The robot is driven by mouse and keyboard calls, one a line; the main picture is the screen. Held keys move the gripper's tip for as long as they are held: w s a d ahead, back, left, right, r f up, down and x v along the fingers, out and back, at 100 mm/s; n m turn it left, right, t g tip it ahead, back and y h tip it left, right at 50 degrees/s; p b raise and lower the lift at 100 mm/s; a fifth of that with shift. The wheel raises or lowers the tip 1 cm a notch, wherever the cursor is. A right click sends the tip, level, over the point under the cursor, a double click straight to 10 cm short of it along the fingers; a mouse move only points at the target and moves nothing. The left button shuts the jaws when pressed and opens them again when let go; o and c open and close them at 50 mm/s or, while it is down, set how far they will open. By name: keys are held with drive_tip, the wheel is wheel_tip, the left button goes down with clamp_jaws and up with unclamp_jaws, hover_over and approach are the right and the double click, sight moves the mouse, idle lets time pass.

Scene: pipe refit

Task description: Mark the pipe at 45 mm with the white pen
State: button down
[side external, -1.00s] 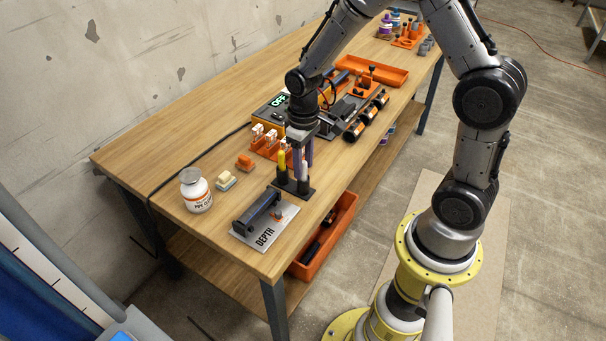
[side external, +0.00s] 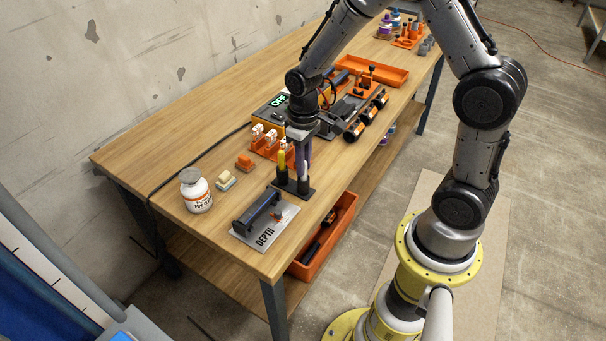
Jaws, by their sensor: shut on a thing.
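My gripper (side external: 303,158) points straight down over the dark pen holder (side external: 293,190) near the bench's front edge. Its fingers are shut on the white pen (side external: 304,171), which stands upright with its lower end still at the holder. The fingers hide most of the pen. A yellow pen (side external: 283,163) stands upright just left of it in the same holder. The grey plate marked DEPTH (side external: 266,238), with a dark trough-like block (side external: 256,212) on it, lies to the front left. I cannot tell for certain which thing is the pipe.
Behind are an orange rack (side external: 262,146), a box reading OFF (side external: 277,101) and black-and-orange cylinders (side external: 355,130). The bench's back left (side external: 165,150) is clear.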

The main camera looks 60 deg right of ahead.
drive_tip(key=shift+r, duration=3.35)
drive_tip(key=shift+r, duration=1)
drive_tip(key=shift+r+m, duration=0.15)
drive_tip(key=shift+m, duration=0.15)
drive_tip(key=w+a+r, duration=0.1)
drive_tip(key=w+a, duration=0.4)
drive_tip(key=a, duration=0.6)
drive_tip(key=shift+f, duration=2.2)
drive_tip(key=shift+f, duration=0.5)
